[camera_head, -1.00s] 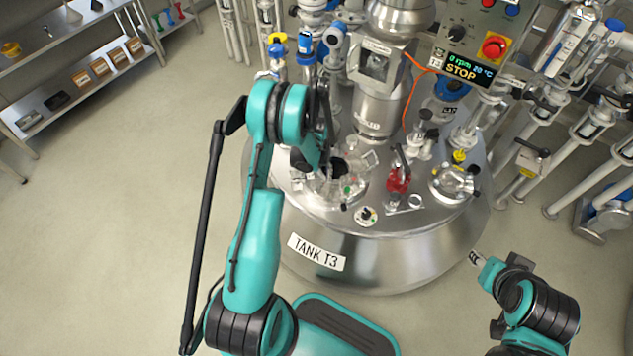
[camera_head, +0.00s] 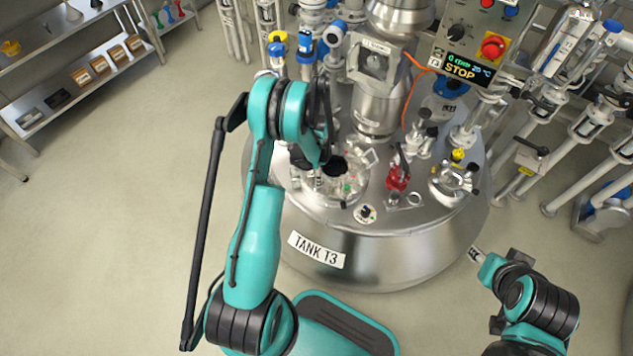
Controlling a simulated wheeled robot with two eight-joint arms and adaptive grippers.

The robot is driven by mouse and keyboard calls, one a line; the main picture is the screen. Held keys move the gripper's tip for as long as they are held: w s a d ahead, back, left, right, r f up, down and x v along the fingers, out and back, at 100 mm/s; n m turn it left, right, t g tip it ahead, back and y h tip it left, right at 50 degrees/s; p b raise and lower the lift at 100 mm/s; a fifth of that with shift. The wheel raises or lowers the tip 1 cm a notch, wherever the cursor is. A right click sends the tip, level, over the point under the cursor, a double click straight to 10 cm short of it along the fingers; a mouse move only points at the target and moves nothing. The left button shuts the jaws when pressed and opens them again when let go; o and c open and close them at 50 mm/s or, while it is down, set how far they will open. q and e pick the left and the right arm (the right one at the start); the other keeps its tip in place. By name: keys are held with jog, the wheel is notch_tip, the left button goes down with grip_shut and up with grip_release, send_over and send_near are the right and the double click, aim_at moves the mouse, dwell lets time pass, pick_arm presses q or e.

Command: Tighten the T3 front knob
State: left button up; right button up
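The tank T3 (camera_head: 400,270) stands in the middle, with its name plate (camera_head: 316,250) at the front. On its top, left of centre, is a round glass hatch (camera_head: 349,187). Small dark knobs sit around the hatch; one dark knob (camera_head: 343,204) is at its front rim. I cannot tell for sure which is the front knob. My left gripper (camera_head: 318,181) points down over the left side of the hatch, partly hidden by its own arm; its fingers are too small to read. My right gripper (camera_head: 474,252) is off the tank's front right side, apart from it; its opening is unclear.
A red-handled valve (camera_head: 398,178) and a clamped port (camera_head: 455,182) stand on the tank's right top. A small round dial (camera_head: 365,213) is near the front edge. A control box (camera_head: 480,45) shows STOP. Pipes crowd the right; the left floor is clear.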

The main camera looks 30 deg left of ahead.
pick_arm(q)
jog(key=shift+f+n, duration=0.25)
jog(key=shift+n, duration=0.65)
jog(key=n, duration=0.3)
jog(key=shift+r+n, duration=0.2)
jog(key=shift+n, duration=0.1)
jog(key=n, duration=0.3)
jog(key=shift+n, duration=0.5)
notch_tip(320, 180, down, 6)
jog(key=shift+f, duration=0.1)
pick_arm(e)
jog(key=shift+f, duration=0.5)
pick_arm(q)
jog(key=shift+c, duration=0.3)
